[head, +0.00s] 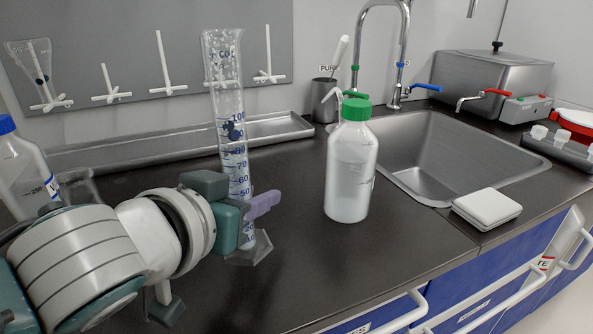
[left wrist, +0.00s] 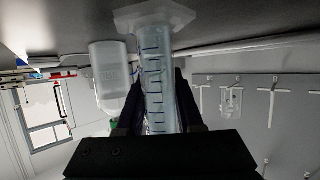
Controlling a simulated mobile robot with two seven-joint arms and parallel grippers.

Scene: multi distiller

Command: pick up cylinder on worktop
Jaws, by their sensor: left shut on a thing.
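A tall clear graduated cylinder (head: 228,100) with blue markings and a hexagonal foot stands upright on the dark worktop (head: 300,285), left of the middle of the head view. My left gripper (head: 246,208) reaches in from the left and is shut around the cylinder's lower half. In the left wrist view the cylinder (left wrist: 157,75) lies between the two dark fingers, with its foot at the top of the picture. I cannot tell whether the foot touches the worktop or is slightly above it. My right gripper is in neither view.
A white bottle with a green cap (head: 352,170) stands right of the cylinder. A blue-capped bottle (head: 22,165) and a glass beaker (head: 78,190) stand at left. A metal tray (head: 170,143) lies behind. The sink (head: 425,150) and a white box (head: 487,208) are at right.

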